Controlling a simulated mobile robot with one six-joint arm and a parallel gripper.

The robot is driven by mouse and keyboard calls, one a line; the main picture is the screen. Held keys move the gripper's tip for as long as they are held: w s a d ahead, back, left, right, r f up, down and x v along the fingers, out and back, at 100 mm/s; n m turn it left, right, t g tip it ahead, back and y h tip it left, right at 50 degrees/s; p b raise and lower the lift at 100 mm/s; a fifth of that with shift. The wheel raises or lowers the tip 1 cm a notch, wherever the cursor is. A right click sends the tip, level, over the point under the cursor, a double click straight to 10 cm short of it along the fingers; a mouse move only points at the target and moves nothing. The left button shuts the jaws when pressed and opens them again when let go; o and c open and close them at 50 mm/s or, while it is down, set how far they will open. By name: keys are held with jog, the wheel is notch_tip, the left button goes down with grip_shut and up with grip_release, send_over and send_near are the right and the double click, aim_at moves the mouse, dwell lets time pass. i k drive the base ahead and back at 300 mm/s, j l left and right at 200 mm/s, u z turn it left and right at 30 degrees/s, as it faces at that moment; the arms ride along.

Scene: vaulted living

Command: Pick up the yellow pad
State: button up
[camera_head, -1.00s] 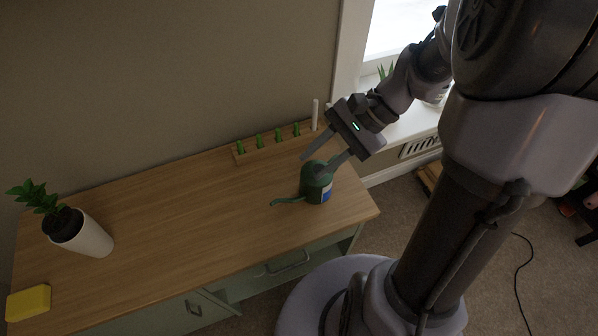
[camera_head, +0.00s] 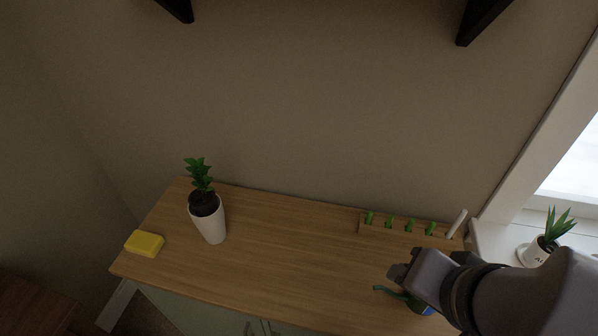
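The yellow pad (camera_head: 145,244) is a small thick block. It lies flat near the left end of the wooden cabinet top (camera_head: 290,262), to the left of the white plant pot. My gripper (camera_head: 398,275) is at the lower right, far to the right of the pad and over the green watering can. Its fingers are hidden or seen too poorly to tell how they stand. Nothing touches the pad.
A white pot (camera_head: 209,222) with a leafy plant stands just right of the pad. A wooden seedling holder (camera_head: 380,228) runs along the back right. The green watering can (camera_head: 396,296) is partly hidden by my arm. The middle of the top is clear.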

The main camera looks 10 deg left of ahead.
aim_at(147, 244)
jog(key=k+u, duration=0.1)
jog(key=u, duration=1.85)
jog(key=z, duration=3.4)
jog(key=u, duration=3.4)
jog(key=i+j+z, duration=0.4)
jog(key=i+j, duration=0.2)
jog(key=i+j+z, duration=0.4)
jog(key=i+j, duration=0.35)
